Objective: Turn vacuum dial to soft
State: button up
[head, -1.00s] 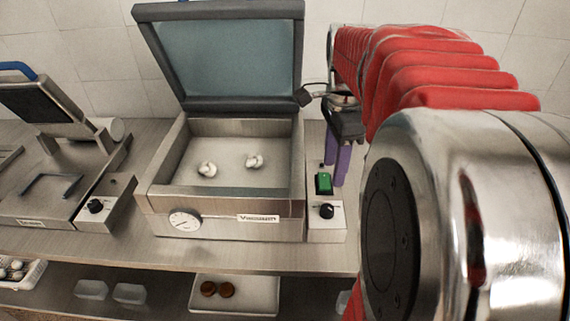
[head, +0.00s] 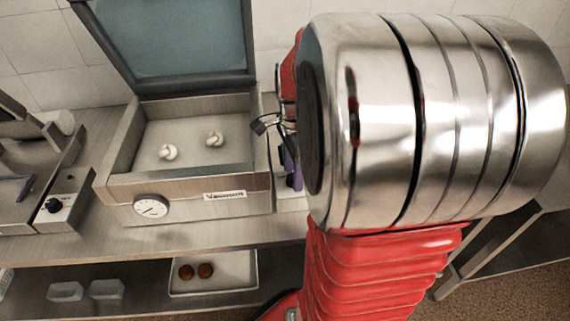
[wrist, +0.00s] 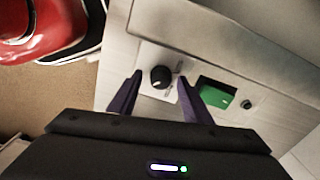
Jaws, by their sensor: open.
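The vacuum machine (head: 185,187) stands on the bench with its lid raised. Its dial is a black round knob (wrist: 161,78) on a pale plate with small markings too blurred to read. My gripper (wrist: 154,86) is open in the wrist view, with one purple finger on each side of the knob. The knob shows between the fingertips; I cannot tell whether they touch it. A green switch (wrist: 217,95) is just right of the right finger. In the head view my arm hides the knob, and only part of my gripper (head: 290,165) shows.
Two pale pieces (head: 168,152) lie in the open chamber. A round gauge (head: 151,207) is on its front. A second machine with its own black knob (head: 53,205) stands at left. A tray (head: 212,285) with brown round items sits on the lower shelf.

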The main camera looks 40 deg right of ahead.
jog(key=shift+f, duration=0.45)
jog(key=c, duration=1.1)
jog(key=shift+d, duration=0.15)
jog(key=shift+o, duration=0.2)
